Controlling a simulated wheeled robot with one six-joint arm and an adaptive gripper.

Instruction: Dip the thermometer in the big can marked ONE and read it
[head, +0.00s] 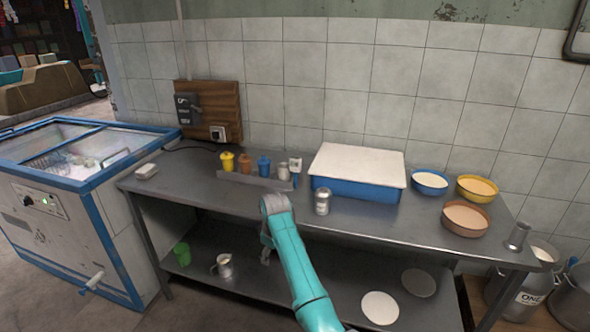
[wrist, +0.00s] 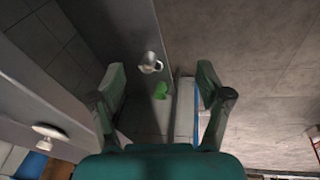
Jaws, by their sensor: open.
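I cannot pick out the thermometer for certain; a small white-and-blue item (head: 296,166) stands at the right end of the row of small pots, too small to tell. My gripper (wrist: 158,78) is open, with nothing between its fingers. In the head view it hangs low at the table's front edge, mostly hidden by my arm, far left of the can.
The metal table (head: 400,222) holds a blue tub with a white lid (head: 357,168), a small metal canister (head: 322,201) and several bowls (head: 466,218). A metal mug (head: 224,266) and green cup (head: 181,254) stand on the lower shelf. A blue-edged chest cooler (head: 75,240) stands left.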

